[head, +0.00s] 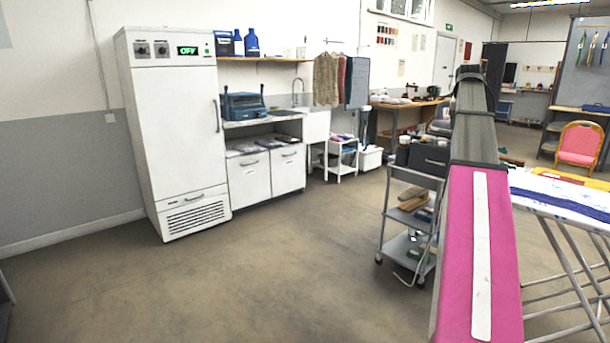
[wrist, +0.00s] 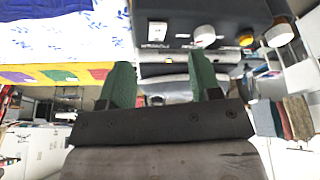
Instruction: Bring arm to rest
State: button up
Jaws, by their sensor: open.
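My gripper (wrist: 162,80) shows in the wrist view with its two green fingers spread apart. Nothing is visible between the fingertips except background. In the head view my arm, pink with a white strip and then grey, stretches forward and up on the right side. Its far end is dark, and I cannot make out the fingers there. The arm hides part of the room behind it.
A trolley (head: 383,228) with a dark box on top stands just left of my arm. An ironing table (head: 580,198) with blue-patterned cloth is close on the right. A white cabinet (head: 175,130) stands at the left wall. The floor (head: 250,275) at centre left is clear.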

jog(key=s+a+f+n, duration=0.1)
jog(key=a+f, duration=0.5)
jog(key=f, duration=0.5)
jog(key=s+a+f+n+g+y, duration=0.1)
jog(key=s+a+f, duration=0.1)
jog(key=a+f, duration=0.65)
jog(key=s+a+f+n, duration=0.1)
jog(key=a+f, duration=0.4)
jog(key=f, duration=0.8)
jog(key=s+a+f+n+g, duration=0.1)
jog(key=s+a+f+n, duration=0.1)
jog(key=s+a+f, duration=0.6)
jog(key=s+a+f+n+g+y, duration=0.1)
jog(key=s+a+f, duration=0.8)
jog(key=f, duration=0.5)
jog(key=s, duration=0.2)
jog(key=shift+s+f+n, duration=0.3)
jog(key=shift+f+n, duration=0.1)
